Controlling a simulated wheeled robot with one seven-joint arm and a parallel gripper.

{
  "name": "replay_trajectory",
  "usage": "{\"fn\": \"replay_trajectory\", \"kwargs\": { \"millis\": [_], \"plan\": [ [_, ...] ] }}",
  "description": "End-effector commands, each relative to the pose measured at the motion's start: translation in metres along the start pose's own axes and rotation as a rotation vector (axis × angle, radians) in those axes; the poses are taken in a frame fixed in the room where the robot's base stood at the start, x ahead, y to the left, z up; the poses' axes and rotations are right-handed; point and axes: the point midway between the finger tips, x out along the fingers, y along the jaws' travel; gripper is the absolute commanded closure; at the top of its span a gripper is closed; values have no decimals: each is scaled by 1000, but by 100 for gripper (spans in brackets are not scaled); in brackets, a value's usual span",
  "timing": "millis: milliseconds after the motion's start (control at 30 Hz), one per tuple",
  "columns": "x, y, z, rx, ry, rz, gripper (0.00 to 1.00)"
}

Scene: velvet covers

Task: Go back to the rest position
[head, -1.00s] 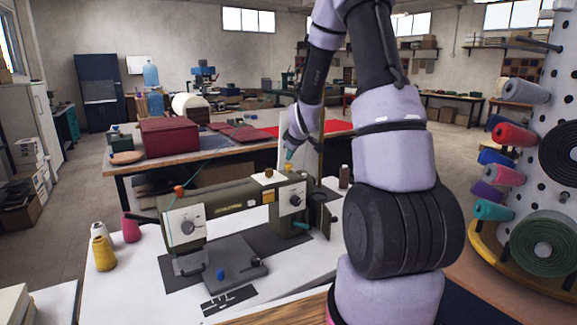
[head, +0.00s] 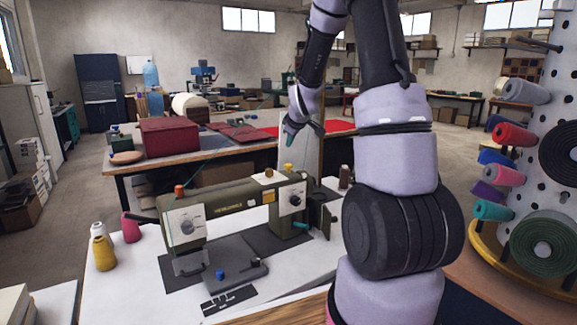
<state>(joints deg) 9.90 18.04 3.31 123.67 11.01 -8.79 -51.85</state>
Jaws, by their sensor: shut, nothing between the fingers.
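The sewing machine stands on a white table (head: 122,290).
Yellow (head: 104,254) and pink (head: 131,229) thread cones stand left of the machine. A maroon box (head: 169,138) sits on the far table. A pegboard with fabric rolls (head: 513,134) stands close on the right. Open floor (head: 60,205) lies at the left.

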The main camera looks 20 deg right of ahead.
Motion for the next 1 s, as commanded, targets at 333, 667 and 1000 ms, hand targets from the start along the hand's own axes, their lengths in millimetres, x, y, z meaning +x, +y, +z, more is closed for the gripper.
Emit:
{"fn": "replay_trajectory", "kwargs": {
  "millis": [333,667,1000],
  "plan": [
    [0,0,0,0,0,0,100],
    [-61,-3,-16,143,5,-28,100],
    [-230,-49,-16,595,-30,-146,100]
  ]
}}
